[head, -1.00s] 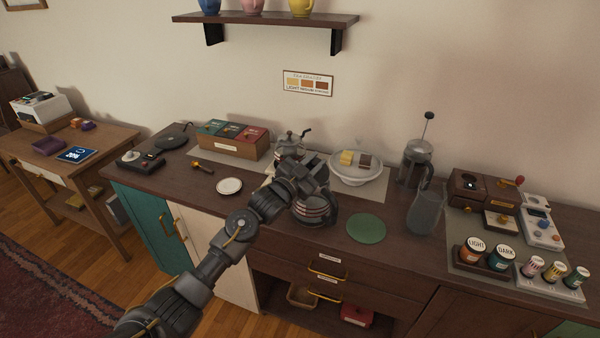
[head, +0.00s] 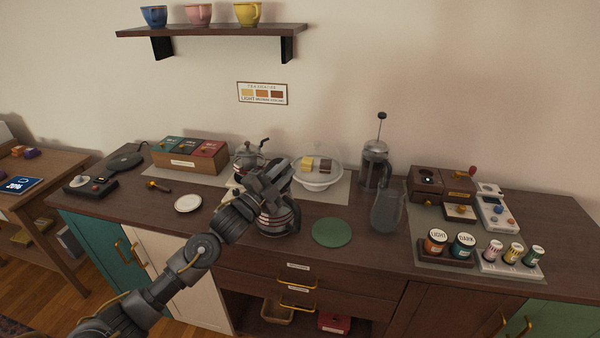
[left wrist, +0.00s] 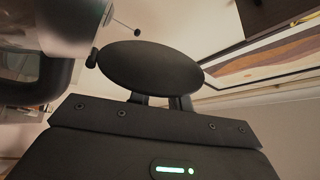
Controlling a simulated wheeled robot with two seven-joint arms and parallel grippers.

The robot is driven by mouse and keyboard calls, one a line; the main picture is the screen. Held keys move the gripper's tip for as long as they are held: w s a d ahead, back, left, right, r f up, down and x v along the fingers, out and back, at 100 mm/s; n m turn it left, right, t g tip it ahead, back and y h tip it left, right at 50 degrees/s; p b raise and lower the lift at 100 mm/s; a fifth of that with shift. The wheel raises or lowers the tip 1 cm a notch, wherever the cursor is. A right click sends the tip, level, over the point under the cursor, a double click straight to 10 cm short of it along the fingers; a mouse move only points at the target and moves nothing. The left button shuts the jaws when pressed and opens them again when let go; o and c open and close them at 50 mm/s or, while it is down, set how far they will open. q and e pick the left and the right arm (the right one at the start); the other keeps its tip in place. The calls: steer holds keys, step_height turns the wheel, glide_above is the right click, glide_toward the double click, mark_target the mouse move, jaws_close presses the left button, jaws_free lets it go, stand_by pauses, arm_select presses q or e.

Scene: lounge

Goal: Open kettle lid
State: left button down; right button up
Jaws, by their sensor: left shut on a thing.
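In the left wrist view, a black oval disc (left wrist: 150,68), which looks like the kettle lid, sits right at the fingers of my left gripper (left wrist: 160,101). The gripper is shut on it. Whether the lid is raised is hard to tell. My right gripper is not in view.
The green mat (head: 332,232) lies right of the kettle, with a glass pitcher (head: 387,211) beyond it. A covered white dish (head: 318,182) and a metal pot (head: 247,157) stand behind. A small white plate (head: 188,203) lies to the left. The counter's front strip is clear.

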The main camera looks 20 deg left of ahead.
arm_select(q)
steer(key=shift+s, duration=0.1)
stand_by(0.5)
steer(key=c, duration=1.4)
jaws_free()
steer(key=shift+o, duration=0.2)
steer(key=b+v, duration=0.3)
steer(key=v, duration=0.7)
steer(key=shift+s+a+f, duration=0.15)
steer(key=shift+s, duration=0.15)
